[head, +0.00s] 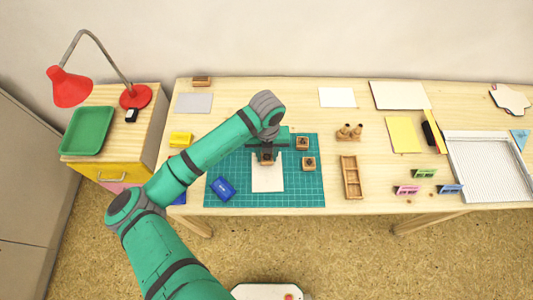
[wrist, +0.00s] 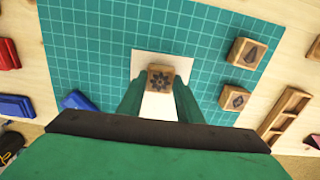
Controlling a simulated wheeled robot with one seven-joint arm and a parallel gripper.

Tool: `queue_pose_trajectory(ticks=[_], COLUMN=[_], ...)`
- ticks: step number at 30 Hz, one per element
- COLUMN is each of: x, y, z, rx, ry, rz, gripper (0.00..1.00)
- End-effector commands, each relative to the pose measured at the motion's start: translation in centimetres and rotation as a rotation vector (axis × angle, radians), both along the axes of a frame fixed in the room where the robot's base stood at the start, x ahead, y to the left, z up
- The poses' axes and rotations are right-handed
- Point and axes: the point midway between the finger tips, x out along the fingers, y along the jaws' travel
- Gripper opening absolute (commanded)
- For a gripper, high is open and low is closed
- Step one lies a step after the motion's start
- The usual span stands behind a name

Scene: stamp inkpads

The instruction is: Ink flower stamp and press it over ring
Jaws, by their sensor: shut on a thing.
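My gripper (wrist: 160,98) is shut on the flower stamp (wrist: 160,78), a small wooden block with a dark flower on its upper face in the wrist view. In the head view the gripper (head: 267,157) is over the upper part of a white paper (head: 268,182). The paper lies on the green gridded cutting mat (head: 300,192). The stamp is over the paper; I cannot tell whether it touches it. A ring mark does not show on the visible paper. A blue inkpad (head: 222,188) lies on the mat at the left, and a yellow one (head: 180,139) lies on the table.
Two other wooden stamps, one with a leaf mark (wrist: 248,53) and one with a diamond mark (wrist: 234,98), sit on the mat to the right. A wooden tray (head: 352,177) lies beyond the mat. Red pads (wrist: 8,54) show at the wrist view's left edge.

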Motion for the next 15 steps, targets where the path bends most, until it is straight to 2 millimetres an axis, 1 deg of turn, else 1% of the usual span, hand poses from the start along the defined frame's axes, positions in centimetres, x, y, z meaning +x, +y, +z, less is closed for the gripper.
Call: queue_pose_trajectory(ticks=[15], x=[0.0], y=[-0.05], z=[-0.53], rx=[-0.001], ry=[0.0], rz=[-0.001], gripper=[0.16])
